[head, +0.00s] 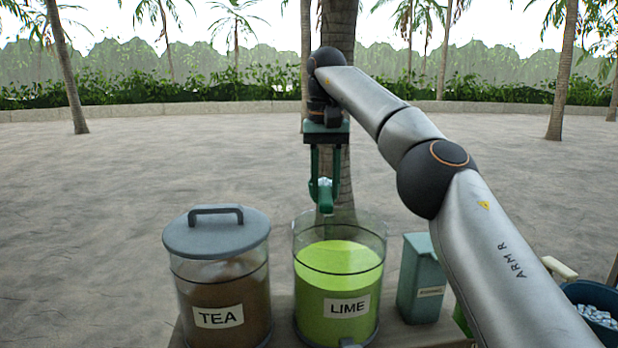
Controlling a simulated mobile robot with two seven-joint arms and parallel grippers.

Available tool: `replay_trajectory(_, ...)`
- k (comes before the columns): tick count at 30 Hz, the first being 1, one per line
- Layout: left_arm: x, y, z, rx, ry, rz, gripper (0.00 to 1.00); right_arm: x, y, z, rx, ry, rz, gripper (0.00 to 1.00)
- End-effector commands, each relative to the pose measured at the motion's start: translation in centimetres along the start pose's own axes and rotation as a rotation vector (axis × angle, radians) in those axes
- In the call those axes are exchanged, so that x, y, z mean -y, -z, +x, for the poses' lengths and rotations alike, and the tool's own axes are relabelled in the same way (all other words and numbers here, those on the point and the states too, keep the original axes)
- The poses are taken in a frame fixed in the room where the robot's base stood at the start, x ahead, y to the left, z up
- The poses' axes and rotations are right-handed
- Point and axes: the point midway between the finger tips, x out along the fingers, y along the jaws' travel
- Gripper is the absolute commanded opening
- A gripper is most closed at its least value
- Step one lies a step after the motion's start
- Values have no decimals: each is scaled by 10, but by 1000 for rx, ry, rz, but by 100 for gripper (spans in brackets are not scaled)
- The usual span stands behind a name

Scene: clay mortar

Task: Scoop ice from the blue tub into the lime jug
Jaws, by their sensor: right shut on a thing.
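The lime jug (338,308) is a clear round vessel labelled LIME, holding bright green liquid, with no lid on it. My right gripper (325,183) hangs above the jug's back rim, fingers pointing down. It is shut on a green scoop (326,200), with some pale, ice-like pieces showing at the scoop's top. The scoop's full shape and exact tilt are hard to tell. The blue tub (571,292) is at the lower right edge, partly cut off, with several pale ice pieces inside. My left gripper is not in view.
A lidded jug labelled TEA (218,290) stands left of the lime jug. A teal box (421,285) with a small label stands to its right. A cream-coloured piece (559,268) shows near the tub. The air above the jugs' left side is clear.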

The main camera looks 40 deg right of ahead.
Motion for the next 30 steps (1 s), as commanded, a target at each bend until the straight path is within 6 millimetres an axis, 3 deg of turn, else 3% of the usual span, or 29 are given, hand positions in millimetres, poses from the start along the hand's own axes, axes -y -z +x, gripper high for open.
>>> replay_trajectory(10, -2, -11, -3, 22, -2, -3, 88, -1, 0, 8, 13, 54, -6, 0)
replay_trajectory(30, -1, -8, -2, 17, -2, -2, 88, -8, 0, 22, 1, 306, 3, 0)
